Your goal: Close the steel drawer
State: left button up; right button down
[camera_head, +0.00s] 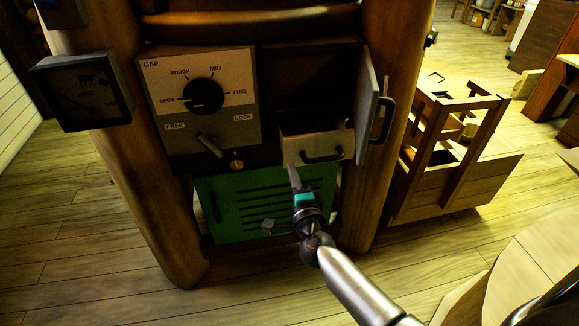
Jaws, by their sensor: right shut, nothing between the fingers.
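The steel drawer (291,151) is a pale metal drawer low in the dark cabinet bay. It stands pulled out, with its open top showing, and has a dark bar handle (322,157) on its front. My right gripper (294,177) is shut and empty. In the picture it is just below the drawer front, left of the handle, over the green panel. I cannot tell whether it touches anything. My left gripper is not in view.
A hinged door (369,100) with a bar handle (387,120) stands open right of the drawer. Left is a control panel (157,78) with a dial and lever. A green slatted panel (225,218) lies below. Wooden posts (155,215) flank the cabinet. A wooden frame (450,185) stands right.

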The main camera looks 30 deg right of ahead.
aim_at(287, 156)
jog(key=shift+x, duration=1)
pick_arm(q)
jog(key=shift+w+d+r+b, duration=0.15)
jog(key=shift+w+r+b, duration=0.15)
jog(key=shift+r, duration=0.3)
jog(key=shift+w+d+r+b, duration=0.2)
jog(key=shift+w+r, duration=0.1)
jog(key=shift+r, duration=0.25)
pick_arm(e)
jog(key=shift+w+d, duration=0.15)
jog(key=shift+w, duration=0.6)
jog(key=shift+w, duration=0.1)
